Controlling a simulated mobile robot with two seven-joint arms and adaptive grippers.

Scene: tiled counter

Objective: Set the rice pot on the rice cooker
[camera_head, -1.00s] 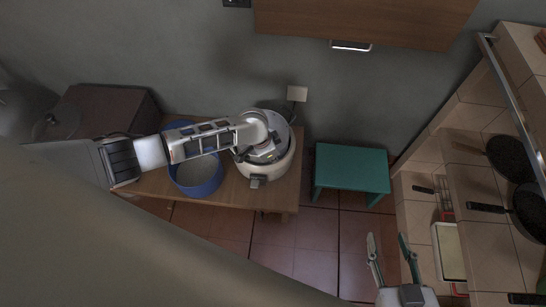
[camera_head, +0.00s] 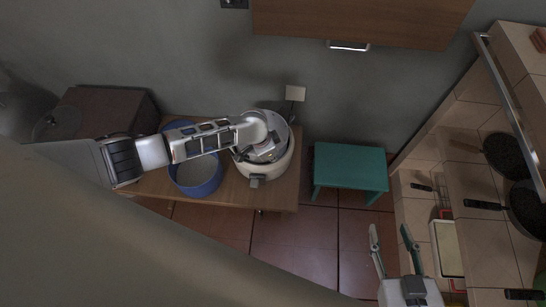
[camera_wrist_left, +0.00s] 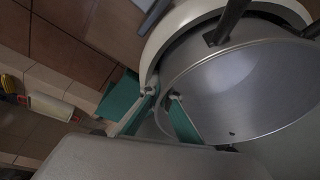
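The white rice cooker (camera_head: 255,181) stands at the right end of the wooden table. The grey metal rice pot (camera_head: 281,134) sits within its rim, partly hidden by my left gripper (camera_head: 268,152). In the left wrist view the pot (camera_wrist_left: 245,85) fills the right side, with the cooker's white rim (camera_wrist_left: 165,40) around it. My left gripper's teal fingers (camera_wrist_left: 160,93) are apart at the pot's near edge, one on each side of it as far as I can see. My right gripper (camera_head: 390,232) is open and empty over the floor, away from the cooker.
A blue round container (camera_head: 199,188) stands left of the cooker under my left arm. A teal stool (camera_head: 350,167) is to the right of the table. A tiled counter (camera_head: 480,235) with pans (camera_head: 505,155) is at the far right.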

